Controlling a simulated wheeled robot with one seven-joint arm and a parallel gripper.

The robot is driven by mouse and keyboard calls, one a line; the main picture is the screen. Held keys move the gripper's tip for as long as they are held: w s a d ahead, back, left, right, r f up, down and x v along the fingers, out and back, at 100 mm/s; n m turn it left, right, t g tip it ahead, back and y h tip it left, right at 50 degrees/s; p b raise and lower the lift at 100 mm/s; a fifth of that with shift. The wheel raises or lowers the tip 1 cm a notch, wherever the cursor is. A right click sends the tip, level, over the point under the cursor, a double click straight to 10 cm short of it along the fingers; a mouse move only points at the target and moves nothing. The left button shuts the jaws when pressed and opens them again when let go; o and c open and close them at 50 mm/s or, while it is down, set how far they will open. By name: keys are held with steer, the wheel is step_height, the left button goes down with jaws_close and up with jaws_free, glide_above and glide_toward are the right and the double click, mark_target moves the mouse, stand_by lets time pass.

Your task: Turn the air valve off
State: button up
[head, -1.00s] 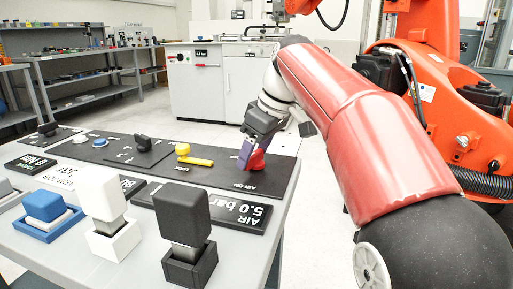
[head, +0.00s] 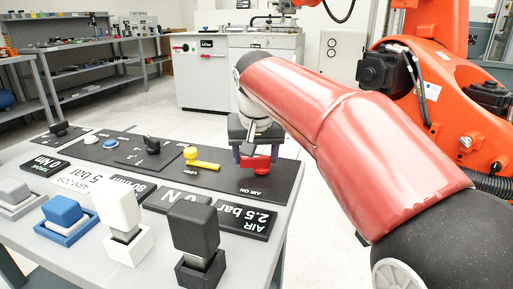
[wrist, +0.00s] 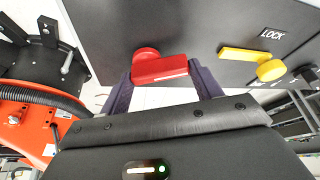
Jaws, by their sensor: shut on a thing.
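The air valve has a red handle (head: 256,163) on the black panel near the "AIR ON" label; it also shows in the wrist view (wrist: 160,69). My gripper (head: 254,155) is over the valve with its fingers on either side of the red handle, shut on it. In the wrist view my gripper (wrist: 163,82) has one purple finger at each end of the red bar. The air display (head: 244,220) in front of the valve reads 2.5 bar.
A yellow lock lever (head: 203,163) is left of the valve on the black panel (head: 225,181). Black (head: 196,230), white (head: 118,209) and blue (head: 63,210) blocks stand in holders along the front. An orange robot (head: 430,90) stands behind on the right.

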steer(key=shift+w+a+m+h+p, duration=0.15)
steer(key=shift+m+h+p, duration=0.35)
steer(key=shift+m, duration=0.6)
steer(key=shift+w+d+m+h+p, duration=0.15)
steer(key=shift+m+h+p, duration=0.3)
steer(key=shift+m, duration=0.65)
steer(key=shift+a, duration=0.1)
steer(key=o, duration=1)
steer(key=shift+r, duration=0.1)
steer(key=p+v, duration=0.1)
steer(key=v, duration=0.6)
steer(key=shift+r, duration=0.35)
steer(key=shift+s+g, duration=0.1)
steer(key=shift+g, duration=0.2)
